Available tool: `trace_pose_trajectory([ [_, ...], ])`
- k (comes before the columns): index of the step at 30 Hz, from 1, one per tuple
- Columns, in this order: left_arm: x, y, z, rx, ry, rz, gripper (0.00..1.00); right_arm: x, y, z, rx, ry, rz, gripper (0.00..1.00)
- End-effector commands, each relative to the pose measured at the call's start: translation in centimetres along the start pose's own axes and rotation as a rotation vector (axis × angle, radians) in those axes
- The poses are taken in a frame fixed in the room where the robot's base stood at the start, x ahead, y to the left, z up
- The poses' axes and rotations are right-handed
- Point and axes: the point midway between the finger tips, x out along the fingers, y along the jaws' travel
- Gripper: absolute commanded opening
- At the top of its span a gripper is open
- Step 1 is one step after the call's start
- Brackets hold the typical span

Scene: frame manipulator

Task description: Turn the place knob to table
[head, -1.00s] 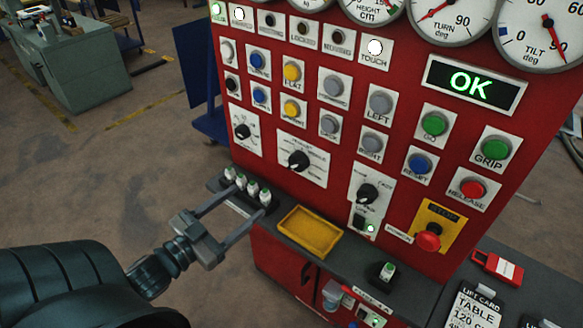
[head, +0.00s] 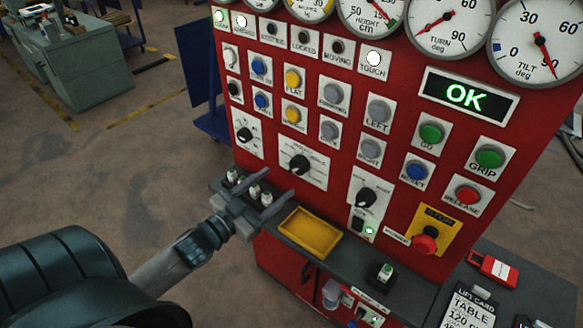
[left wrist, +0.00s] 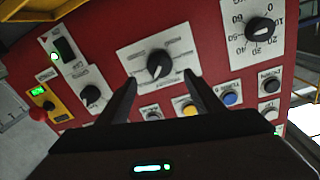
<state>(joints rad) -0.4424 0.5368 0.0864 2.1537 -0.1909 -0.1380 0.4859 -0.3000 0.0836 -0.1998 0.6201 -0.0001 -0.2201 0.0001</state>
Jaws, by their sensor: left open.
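Three black rotary knobs sit on white plates on the red panel in the head view: a small left knob (head: 243,134), a middle knob (head: 299,164) on a wide plate, and a right knob (head: 367,197). Their lettering is too small for me to tell which is the place knob. My left gripper (head: 272,184) is open and empty, below and left of the middle knob. In the left wrist view the middle knob (left wrist: 158,64) lies ahead, roughly between the open fingers (left wrist: 160,80) and apart from them. My right gripper is not in view.
A ledge below the panel holds small green-topped items (head: 253,191) by my left gripper, a yellow tray (head: 310,233) and a black switch block (head: 382,274). A red stop button (head: 425,243) and coloured push buttons surround the knobs.

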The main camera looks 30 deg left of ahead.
Motion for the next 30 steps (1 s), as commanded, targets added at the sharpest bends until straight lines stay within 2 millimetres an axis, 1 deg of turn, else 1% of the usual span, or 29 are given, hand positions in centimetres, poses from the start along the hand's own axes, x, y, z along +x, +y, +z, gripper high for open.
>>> trace_pose_trajectory([
  [1,0.8,-0.1,-0.3,0.0,0.002,0.0,0.61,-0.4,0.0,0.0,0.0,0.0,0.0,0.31],
  [9,4.6,0.0,-0.2,0.001,0.001,0.0,0.61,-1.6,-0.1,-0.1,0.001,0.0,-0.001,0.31],
  [15,6.6,0.0,-0.1,-0.002,0.0,0.0,0.61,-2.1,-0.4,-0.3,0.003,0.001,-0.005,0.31],
  [21,7.5,0.0,0.0,-0.001,0.0,0.0,0.61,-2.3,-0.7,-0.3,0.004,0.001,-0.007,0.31],
  [30,7.6,0.1,0.0,-0.001,-0.001,0.0,0.61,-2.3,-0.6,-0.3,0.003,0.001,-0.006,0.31],
])
